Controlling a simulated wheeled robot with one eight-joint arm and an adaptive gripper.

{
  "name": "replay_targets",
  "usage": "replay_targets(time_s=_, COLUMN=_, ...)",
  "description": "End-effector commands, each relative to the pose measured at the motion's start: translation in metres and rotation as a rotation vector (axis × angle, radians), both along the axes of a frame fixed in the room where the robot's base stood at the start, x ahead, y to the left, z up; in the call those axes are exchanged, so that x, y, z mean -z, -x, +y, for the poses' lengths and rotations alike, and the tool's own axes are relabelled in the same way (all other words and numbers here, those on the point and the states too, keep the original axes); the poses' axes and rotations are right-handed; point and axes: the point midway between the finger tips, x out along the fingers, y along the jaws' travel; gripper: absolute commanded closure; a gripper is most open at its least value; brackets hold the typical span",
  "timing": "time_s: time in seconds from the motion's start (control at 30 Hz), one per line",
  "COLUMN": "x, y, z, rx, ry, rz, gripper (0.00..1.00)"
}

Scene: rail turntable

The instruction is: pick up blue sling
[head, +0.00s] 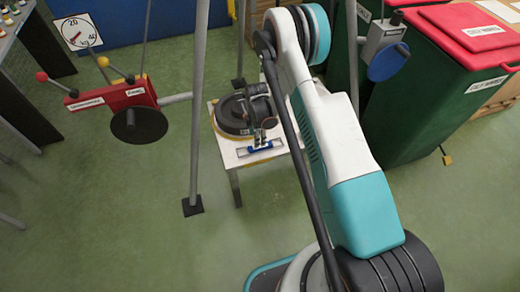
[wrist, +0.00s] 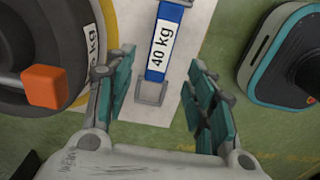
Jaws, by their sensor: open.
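In the head view the blue sling (head: 270,145) lies across the near edge of the small white table (head: 228,158). My gripper (wrist: 162,66) is open, with one teal-padded finger on each side of the sling. The sling's end sits between the fingers, with gaps on both sides. Whether the fingers are at its height I cannot tell.
A dark round weight (head: 232,116) sits on the table beside the sling; an orange block (wrist: 43,88) shows by it. A grey post (head: 198,100) stands left of the table. Green bins with red lids (head: 470,30) stand right. A red scale unit (head: 112,96) is left.

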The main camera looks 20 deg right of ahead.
Motion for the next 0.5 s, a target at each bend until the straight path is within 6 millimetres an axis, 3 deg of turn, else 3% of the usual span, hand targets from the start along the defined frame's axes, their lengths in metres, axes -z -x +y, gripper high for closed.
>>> replay_targets(time_s=0.27, x=0.016, y=0.000, z=-0.001, rx=0.001, ry=0.000, rz=0.000, gripper=0.50)
replay_targets(time_s=0.5, x=0.049, y=0.000, z=-0.007, rx=0.001, ry=0.000, rz=0.000, gripper=0.50)
